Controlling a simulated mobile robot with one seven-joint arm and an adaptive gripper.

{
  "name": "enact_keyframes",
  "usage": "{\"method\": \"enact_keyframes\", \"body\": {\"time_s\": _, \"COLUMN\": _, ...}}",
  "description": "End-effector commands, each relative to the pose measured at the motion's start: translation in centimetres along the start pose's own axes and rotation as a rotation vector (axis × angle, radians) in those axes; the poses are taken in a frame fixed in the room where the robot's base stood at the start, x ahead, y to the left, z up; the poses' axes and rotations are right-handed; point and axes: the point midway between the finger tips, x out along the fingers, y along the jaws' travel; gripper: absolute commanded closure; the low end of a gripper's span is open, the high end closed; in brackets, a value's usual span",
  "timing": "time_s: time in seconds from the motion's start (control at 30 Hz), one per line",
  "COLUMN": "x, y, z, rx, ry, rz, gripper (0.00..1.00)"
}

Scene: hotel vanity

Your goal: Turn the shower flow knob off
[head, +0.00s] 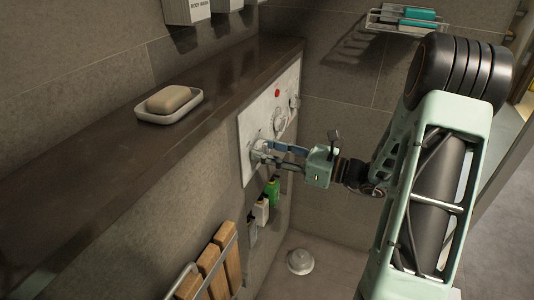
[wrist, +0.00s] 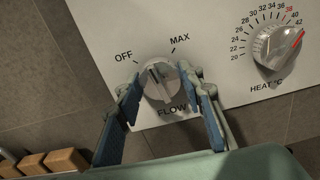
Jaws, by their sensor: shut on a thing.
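The flow knob (wrist: 159,80) is a round white-grey dial on the white shower panel (head: 248,130), with OFF printed at its upper left, MAX at its upper right and FLOW below. A dark mark on its face points up and slightly left, between OFF and MAX. My gripper (wrist: 162,86) has its two blue-padded fingers on opposite sides of the knob, shut on it. In the head view my gripper (head: 267,152) reaches the panel from the right, and its fingers partly hide the flow knob (head: 258,150).
The heat knob (wrist: 275,46), with a red pointer near 42, sits right of the flow knob. A dark ledge with a soap dish (head: 169,112) runs above the panel. Small bottles (head: 272,191) hang below it, and wooden slats (head: 212,265) stand at the lower left.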

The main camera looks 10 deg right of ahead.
Motion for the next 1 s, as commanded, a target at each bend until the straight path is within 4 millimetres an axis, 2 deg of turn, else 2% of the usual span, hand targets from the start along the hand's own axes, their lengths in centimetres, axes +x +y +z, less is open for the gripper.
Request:
{"method": "enact_keyframes", "body": {"time_s": 0.5, "x": -0.04, "y": 0.0, "z": -0.34, "rx": -0.448, "ry": 0.002, "rz": 0.0, "gripper": 0.89}}
{"method": "enact_keyframes", "body": {"time_s": 0.7, "x": -0.05, "y": -0.01, "z": -0.26, "rx": -0.557, "ry": 0.002, "rz": 0.0, "gripper": 0.89}}
{"method": "enact_keyframes", "body": {"time_s": 1.0, "x": -0.05, "y": 0.0, "z": -0.15, "rx": -0.631, "ry": 0.002, "rz": 0.0, "gripper": 0.89}}
